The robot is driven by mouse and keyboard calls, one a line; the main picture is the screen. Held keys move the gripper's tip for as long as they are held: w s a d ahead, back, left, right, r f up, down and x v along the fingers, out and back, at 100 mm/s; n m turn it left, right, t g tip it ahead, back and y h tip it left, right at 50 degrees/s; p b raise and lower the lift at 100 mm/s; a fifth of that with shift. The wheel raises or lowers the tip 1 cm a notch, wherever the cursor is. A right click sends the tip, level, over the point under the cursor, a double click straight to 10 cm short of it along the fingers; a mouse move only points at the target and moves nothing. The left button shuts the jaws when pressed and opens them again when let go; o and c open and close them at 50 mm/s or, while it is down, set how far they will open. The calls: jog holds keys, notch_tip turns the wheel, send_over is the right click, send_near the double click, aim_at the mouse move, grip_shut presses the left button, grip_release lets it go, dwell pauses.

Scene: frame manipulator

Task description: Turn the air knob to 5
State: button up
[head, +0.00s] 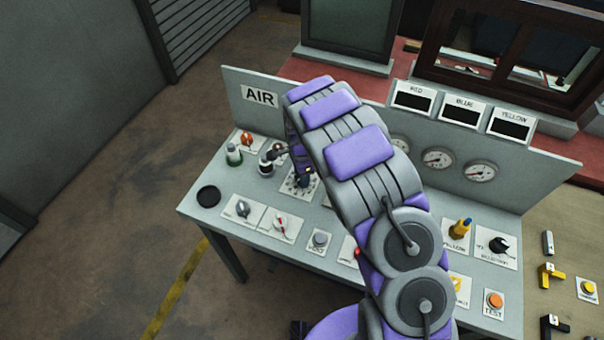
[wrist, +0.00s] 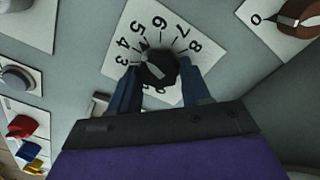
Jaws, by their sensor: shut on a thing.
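The air knob (wrist: 158,68) is black and round, with a pale pointer line. It sits on a white dial plate (wrist: 130,52) with printed numbers, 3 to 8 readable around its far side. The pointer line slants up and left, toward the 4 to 5 side of the scale; its exact reading is hard to tell. My gripper (wrist: 160,82) has its two blue fingers on either side of the knob, shut on it. In the head view the dial plate (head: 291,187) shows beside my gripper (head: 304,177), with my arm hiding part of the panel.
Other knobs (head: 281,223) and a grey button (head: 319,240) lie nearer the front edge.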

jog(key=shift+m, duration=1.1)
jog(key=o, duration=0.7)
jog(key=shift+c, duration=0.2)
jog(key=o, duration=0.4)
jog(key=shift+a, duration=0.25)
jog(key=shift+d+r, duration=0.1)
jog(key=shift+w+r, duration=0.1)
jog(key=shift+r, duration=0.2)
notch_tip(320, 180, up, 16)
jog(key=p, duration=0.1)
jog(key=shift+r, duration=0.2)
